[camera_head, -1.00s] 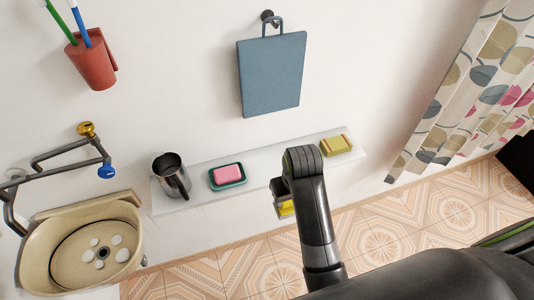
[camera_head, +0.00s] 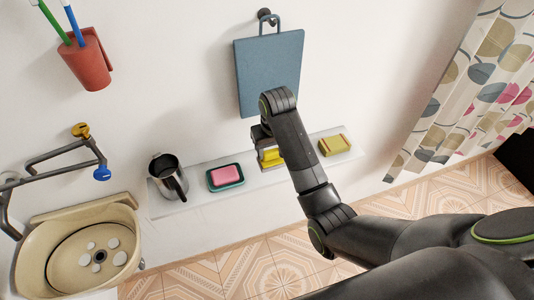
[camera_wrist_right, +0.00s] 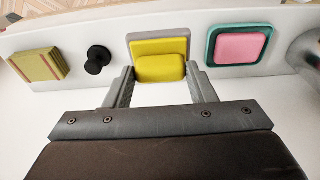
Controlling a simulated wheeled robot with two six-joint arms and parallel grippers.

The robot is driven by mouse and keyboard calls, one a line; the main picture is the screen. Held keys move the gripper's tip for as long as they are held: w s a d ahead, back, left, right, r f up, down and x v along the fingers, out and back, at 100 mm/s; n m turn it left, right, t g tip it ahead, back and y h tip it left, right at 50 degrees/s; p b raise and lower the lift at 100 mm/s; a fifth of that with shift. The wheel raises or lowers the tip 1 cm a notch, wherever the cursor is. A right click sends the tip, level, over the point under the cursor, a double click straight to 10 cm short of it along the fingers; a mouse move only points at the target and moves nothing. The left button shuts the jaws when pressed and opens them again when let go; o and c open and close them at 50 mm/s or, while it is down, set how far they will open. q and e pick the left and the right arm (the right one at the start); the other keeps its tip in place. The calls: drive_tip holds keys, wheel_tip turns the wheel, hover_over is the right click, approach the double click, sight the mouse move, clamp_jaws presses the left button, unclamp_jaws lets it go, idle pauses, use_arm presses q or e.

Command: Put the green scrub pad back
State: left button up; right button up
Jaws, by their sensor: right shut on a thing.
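My right gripper (camera_head: 267,145) is shut on a yellow block (camera_head: 271,157) at the shelf, between the pink soap and the olive-green block. In the right wrist view the yellow block (camera_wrist_right: 159,68) lies between my two fingers (camera_wrist_right: 160,78), with a grey rim behind it. I cannot tell whether the grey part belongs to the block or is a holder. No plainly green pad shows in the grip. An olive-green block (camera_head: 334,145) with a reddish stripe sits at the shelf's right end, also seen in the wrist view (camera_wrist_right: 40,65). My left gripper is out of view.
The white shelf (camera_head: 205,204) also bears a metal jug (camera_head: 166,175) and a teal dish (camera_head: 238,184) with pink soap (camera_head: 223,176). A black knob (camera_wrist_right: 97,58) stands beside the yellow block. A blue board (camera_head: 270,70) hangs above; a basin (camera_head: 75,250) is at left.

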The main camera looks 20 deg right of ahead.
sight(267, 154)
drive_tip(key=w+f+p, duration=0.1)
drive_tip(key=f, duration=0.1)
drive_tip(key=w+f+p, duration=0.1)
drive_tip(key=f, duration=0.1)
drive_tip(key=w+f+p, duration=0.1)
drive_tip(key=f, duration=0.1)
drive_tip(key=shift+w+a, duration=0.1)
drive_tip(key=shift+w, duration=0.15)
drive_tip(key=shift+w+f+p, duration=0.25)
drive_tip(key=shift+f+p, duration=0.05)
drive_tip(key=shift+f, duration=0.2)
drive_tip(key=shift+f, duration=0.15)
drive_tip(key=o, duration=0.9)
